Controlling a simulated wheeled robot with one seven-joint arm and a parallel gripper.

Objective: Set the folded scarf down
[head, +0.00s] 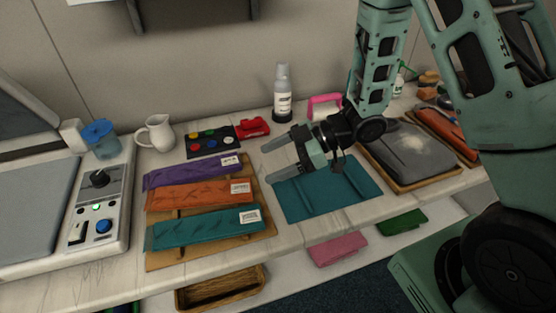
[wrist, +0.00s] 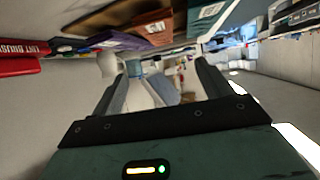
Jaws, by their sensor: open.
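Three folded scarves lie side by side on a wooden board (head: 162,260) on the counter: a purple scarf (head: 185,173), an orange scarf (head: 195,193) and a teal scarf (head: 195,232), each with a white label. My gripper (head: 270,160) is open and empty. It is right of the board, its fingers pointing left, above the counter near a flat teal folded cloth (head: 325,198). In the wrist view, the purple scarf (wrist: 115,40), orange scarf (wrist: 148,28) and teal scarf (wrist: 203,20) show near the top, beyond the fingers. Which scarf the task names, I cannot tell.
A grey machine with knobs (head: 98,195) stands left. A jug (head: 156,133), a button tray (head: 208,138), a red lint brush (head: 254,127) and a spray bottle (head: 283,95) line the back. A grey cloth on a tray (head: 402,150) lies right. Pink cloth (head: 337,248) lies below.

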